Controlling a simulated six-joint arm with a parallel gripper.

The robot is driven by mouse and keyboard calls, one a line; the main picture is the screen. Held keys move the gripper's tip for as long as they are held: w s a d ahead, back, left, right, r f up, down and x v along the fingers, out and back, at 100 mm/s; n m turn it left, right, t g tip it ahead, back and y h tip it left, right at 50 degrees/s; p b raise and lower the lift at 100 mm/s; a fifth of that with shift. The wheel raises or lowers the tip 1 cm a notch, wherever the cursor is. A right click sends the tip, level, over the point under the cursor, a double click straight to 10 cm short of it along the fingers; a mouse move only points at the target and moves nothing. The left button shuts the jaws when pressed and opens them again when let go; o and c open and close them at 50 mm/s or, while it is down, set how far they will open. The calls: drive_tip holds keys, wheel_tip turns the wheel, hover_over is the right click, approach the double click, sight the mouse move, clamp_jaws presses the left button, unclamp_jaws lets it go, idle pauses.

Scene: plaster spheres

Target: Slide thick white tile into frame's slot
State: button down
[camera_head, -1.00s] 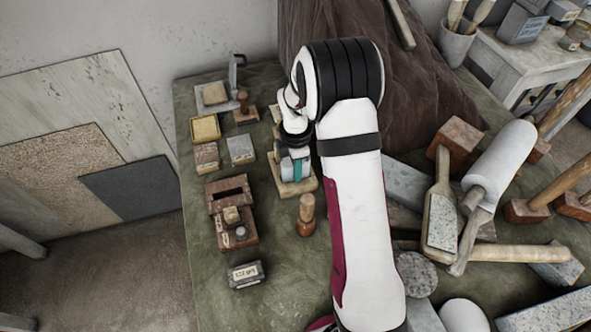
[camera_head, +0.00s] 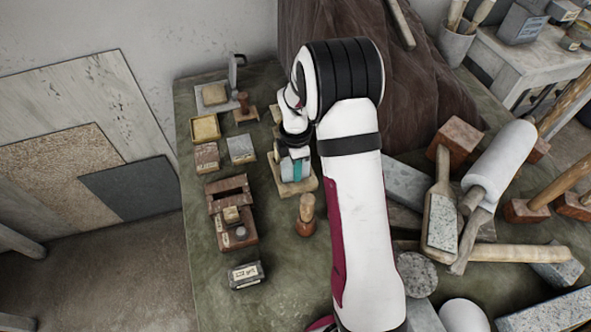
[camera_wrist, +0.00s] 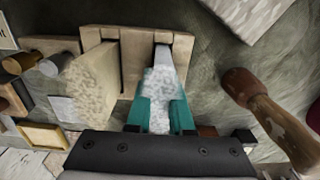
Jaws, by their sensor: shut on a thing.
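The white speckled tile (camera_wrist: 160,84) is between the teal fingers of my gripper (camera_wrist: 162,104) in the wrist view. My gripper is shut on it. The pale wooden frame (camera_wrist: 133,50) lies just beyond, with dark slots in it. The tile's far end is in line with the right slot (camera_wrist: 162,50) and close to it; I cannot tell whether it has entered. In the head view my gripper (camera_head: 295,168) is over the frame's wooden base (camera_head: 302,187), and my arm hides part of the frame.
A cream slab (camera_wrist: 90,82) stands at the frame's left side. Small boxes and blocks (camera_head: 206,128) line the table's left. Mallets and stones (camera_head: 440,215) crowd the right.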

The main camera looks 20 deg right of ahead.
drive_tip(key=r, duration=0.4)
drive_tip(key=shift+s+d+r, duration=0.2)
drive_tip(key=shift+d+r, duration=0.15)
drive_tip(key=s+d+r, duration=0.6)
drive_tip(key=d, duration=0.2)
approach(225, 187)
drive_tip(key=s+r, duration=0.1)
drive_tip(key=s, duration=0.1)
drive_tip(key=shift+d+r, duration=0.1)
drive_tip(key=shift+r, duration=0.1)
drive_tip(key=shift+f, duration=2.4)
drive_tip(key=shift+f, duration=1.75)
